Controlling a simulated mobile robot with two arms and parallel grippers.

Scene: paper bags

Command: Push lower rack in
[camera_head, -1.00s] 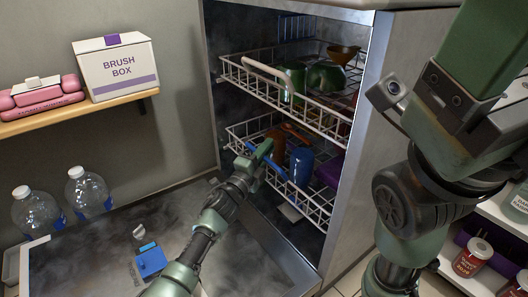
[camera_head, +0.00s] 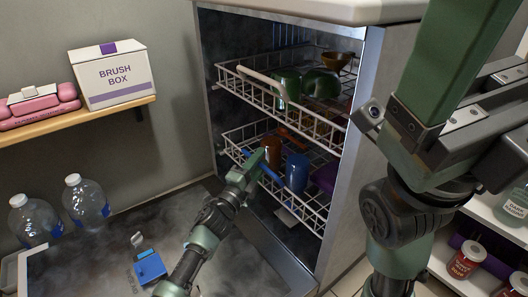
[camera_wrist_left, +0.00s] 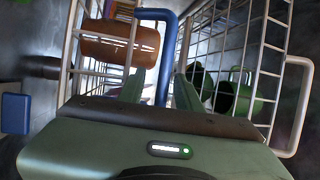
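The lower rack (camera_head: 304,210) is a white wire basket inside the open dishwasher, with a blue bar handle (camera_head: 272,176) along its front. It stands out slightly at the front opening and holds a blue cup (camera_head: 297,172), a brown cup (camera_head: 271,150) and a purple item (camera_head: 325,176). My left gripper (camera_head: 260,158) is at the upper left part of the handle.
The upper rack (camera_head: 280,98), with green dishes (camera_head: 287,84) and a brown bowl (camera_head: 337,59), is above the lower one. The dishwasher door (camera_head: 240,262) lies open below, with a blue item (camera_head: 150,268) on it. Bottles (camera_head: 87,203) stand at left; a shelf with jars (camera_head: 466,259) is at right.

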